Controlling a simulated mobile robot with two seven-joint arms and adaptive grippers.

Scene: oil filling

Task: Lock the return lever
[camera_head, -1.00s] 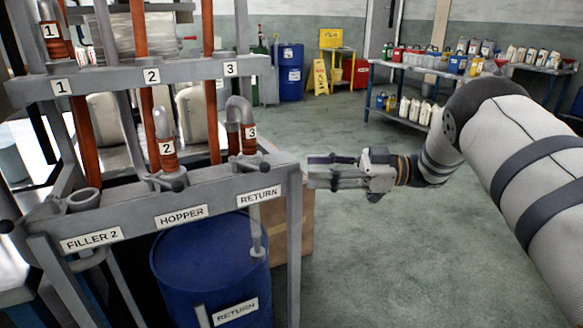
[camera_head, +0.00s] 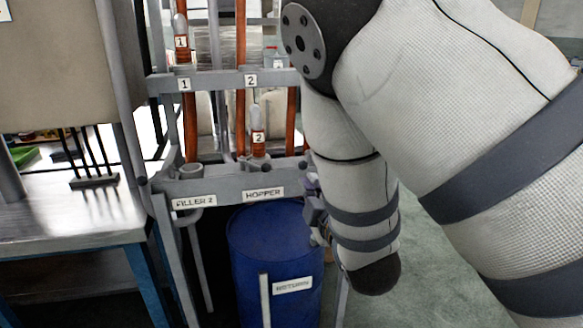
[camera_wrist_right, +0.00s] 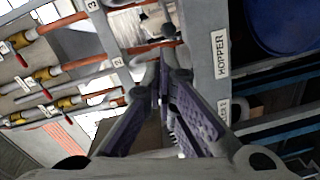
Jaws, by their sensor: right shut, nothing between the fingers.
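The filling frame carries the FILLER 2 and HOPPER labels (camera_head: 263,193) in the head view. Its RETURN end and the return lever are hidden behind my right arm. My right gripper (camera_head: 316,212) shows only in part there, low beside the frame's right end, its fingertips not clear. In the right wrist view my right gripper (camera_wrist_right: 165,78) is shut and empty, its purple fingers close together in front of the frame's rail by the HOPPER label (camera_wrist_right: 221,55). I cannot tell whether the fingers touch the rail or a lever knob. My left gripper is not in view.
A blue drum (camera_head: 277,250) stands under the frame; it also shows in the wrist view (camera_wrist_right: 285,22). A metal workbench (camera_head: 70,215) stands at the left. Orange pipes (camera_head: 240,115) rise behind the rail. Open floor (camera_head: 430,270) lies at the right.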

